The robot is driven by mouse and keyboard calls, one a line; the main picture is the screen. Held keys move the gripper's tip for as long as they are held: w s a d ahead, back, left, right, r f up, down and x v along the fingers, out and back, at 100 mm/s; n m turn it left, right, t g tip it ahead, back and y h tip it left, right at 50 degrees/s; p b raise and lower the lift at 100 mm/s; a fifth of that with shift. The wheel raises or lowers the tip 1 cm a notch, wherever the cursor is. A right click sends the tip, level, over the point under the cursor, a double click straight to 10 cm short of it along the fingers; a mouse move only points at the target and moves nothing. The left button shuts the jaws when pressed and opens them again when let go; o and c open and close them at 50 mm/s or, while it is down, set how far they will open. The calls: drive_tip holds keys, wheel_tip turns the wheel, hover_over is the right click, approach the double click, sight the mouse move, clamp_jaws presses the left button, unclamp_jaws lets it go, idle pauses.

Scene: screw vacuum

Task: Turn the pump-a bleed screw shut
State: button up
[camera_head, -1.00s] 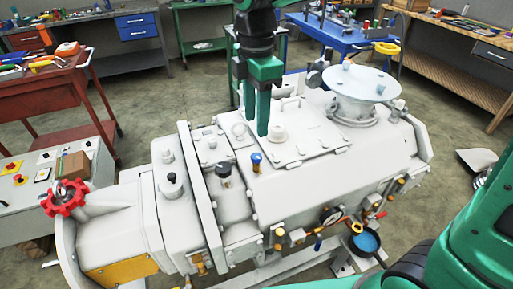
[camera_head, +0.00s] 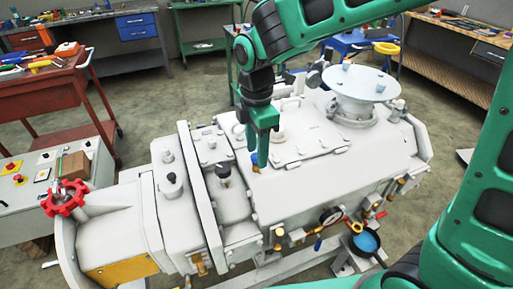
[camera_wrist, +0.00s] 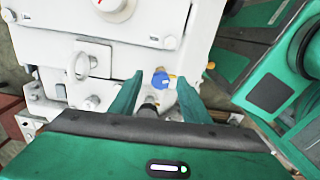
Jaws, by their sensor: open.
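A small blue-capped screw on a brass stem (camera_head: 254,159) stands upright on the top edge of the white pump housing (camera_head: 300,185); I take it as the bleed screw, and no label is readable. My gripper (camera_head: 262,154) points down just above and beside it, partly covering it in the head view. In the wrist view the blue cap (camera_wrist: 160,79) lies between the open fingertips (camera_wrist: 159,82), with a gap on both sides. Nothing is held. A black knob (camera_head: 223,170) stands to the left on the neighbouring block.
A red handwheel (camera_head: 64,198) sits at the far left. A lidded hatch (camera_head: 312,140) and a round flange (camera_head: 360,85) lie behind and right. A gauge (camera_head: 331,215) and brass valves line the front. A white lifting ring (camera_wrist: 80,66) shows in the wrist view.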

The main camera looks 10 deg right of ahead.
drive_tip(key=shift+c, duration=0.6)
drive_tip(key=c, duration=0.9)
drive_tip(key=shift+m, duration=0.4)
drive_tip(key=m, duration=0.7)
drive_tip(key=shift+w+r, duration=0.1)
drive_tip(key=m, duration=0.6)
drive_tip(key=shift+a+m, duration=0.1)
drive_tip(key=shift+m, duration=0.3)
drive_tip(key=m, duration=0.7)
